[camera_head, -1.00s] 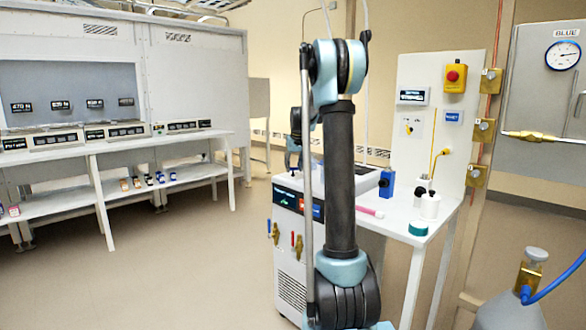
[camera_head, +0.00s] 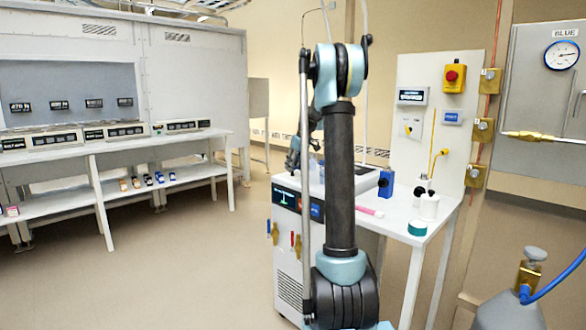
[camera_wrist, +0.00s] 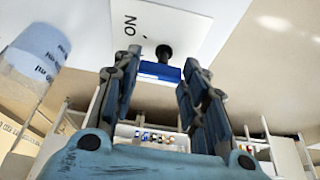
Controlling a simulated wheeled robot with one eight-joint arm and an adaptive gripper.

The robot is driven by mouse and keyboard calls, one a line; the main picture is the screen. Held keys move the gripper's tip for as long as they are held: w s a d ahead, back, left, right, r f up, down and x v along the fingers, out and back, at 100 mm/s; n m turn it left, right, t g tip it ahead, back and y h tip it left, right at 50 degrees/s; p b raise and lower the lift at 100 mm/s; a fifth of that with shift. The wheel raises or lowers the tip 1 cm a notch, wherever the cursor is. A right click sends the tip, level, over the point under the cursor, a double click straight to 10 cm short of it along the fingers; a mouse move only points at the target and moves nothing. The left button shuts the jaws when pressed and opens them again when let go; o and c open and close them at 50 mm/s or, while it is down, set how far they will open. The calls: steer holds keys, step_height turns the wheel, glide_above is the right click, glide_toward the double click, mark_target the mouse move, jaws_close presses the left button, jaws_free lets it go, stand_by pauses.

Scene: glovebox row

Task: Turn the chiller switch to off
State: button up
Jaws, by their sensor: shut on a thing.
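The chiller (camera_head: 290,262) is a white cabinet with a dark display on its front, partly hidden behind my arm. In the wrist view a white plate (camera_wrist: 178,24) carries the word ON, with a black knob (camera_wrist: 164,51) at its edge. A blue handle (camera_wrist: 160,70), seemingly the chiller switch's, spans the gap between my fingertips. My gripper (camera_wrist: 161,78) is shut on it, fingers on either side. In the head view the fingertips are not clear, and the switch is not clearly seen.
A gas cylinder (camera_head: 512,312) stands at the front right. A long bench (camera_head: 75,156) stands at the left; the floor between is clear.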

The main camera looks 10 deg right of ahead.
stand_by(0.4)
steer(key=o, duration=1.1)
steer(key=shift+c, duration=0.2)
steer(key=v, duration=1.2)
steer(key=shift+f, duration=0.1)
